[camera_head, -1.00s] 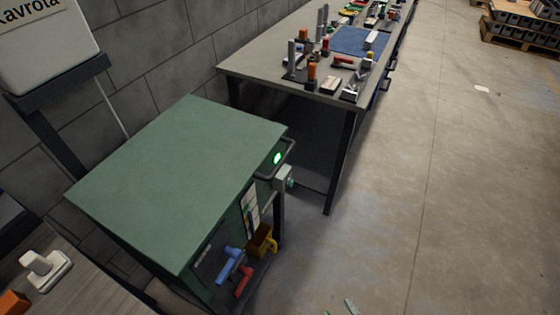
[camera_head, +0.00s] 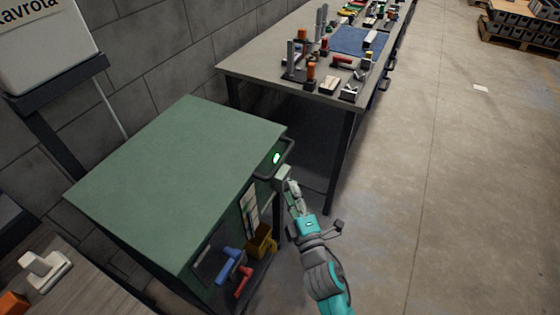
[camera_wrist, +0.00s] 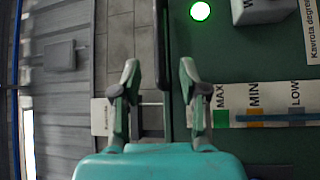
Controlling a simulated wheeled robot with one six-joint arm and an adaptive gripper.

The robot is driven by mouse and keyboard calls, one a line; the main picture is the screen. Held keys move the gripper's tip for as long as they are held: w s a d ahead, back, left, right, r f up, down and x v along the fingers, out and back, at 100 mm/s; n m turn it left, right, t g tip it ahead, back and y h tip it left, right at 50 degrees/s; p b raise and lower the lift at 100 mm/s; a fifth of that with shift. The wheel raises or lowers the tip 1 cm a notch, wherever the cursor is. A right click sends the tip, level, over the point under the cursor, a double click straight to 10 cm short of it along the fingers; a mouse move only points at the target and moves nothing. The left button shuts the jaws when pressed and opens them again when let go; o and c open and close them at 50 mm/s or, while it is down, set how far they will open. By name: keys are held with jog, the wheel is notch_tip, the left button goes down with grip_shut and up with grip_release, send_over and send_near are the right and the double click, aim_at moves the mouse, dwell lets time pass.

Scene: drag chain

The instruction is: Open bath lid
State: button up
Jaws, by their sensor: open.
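The bath is a green cabinet whose flat green lid (camera_head: 180,165) lies shut in the head view. A dark bar handle (camera_head: 288,151) runs along its right front edge, beside a lit green lamp (camera_head: 277,158). My gripper (camera_head: 291,184) is open at the front of the cabinet, near the handle's lower end. In the wrist view its open fingers (camera_wrist: 160,72) stand on either side of a dark bar (camera_wrist: 161,40), which looks like the handle. Whether either finger touches the bar, I cannot tell.
The front carries a MAX/MIN/LOW level gauge (camera_wrist: 265,104) and a grey box (camera_wrist: 262,10). Blue (camera_head: 230,262) and red (camera_head: 243,281) valve handles sit below. A workbench (camera_head: 262,65) with tools stands behind.

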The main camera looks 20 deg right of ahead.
aim_at(280, 160)
jog(key=w, duration=0.3)
jog(key=w+r, duration=0.1)
jog(key=w, duration=0.7)
jog(key=shift+r, duration=0.25)
grip_shut()
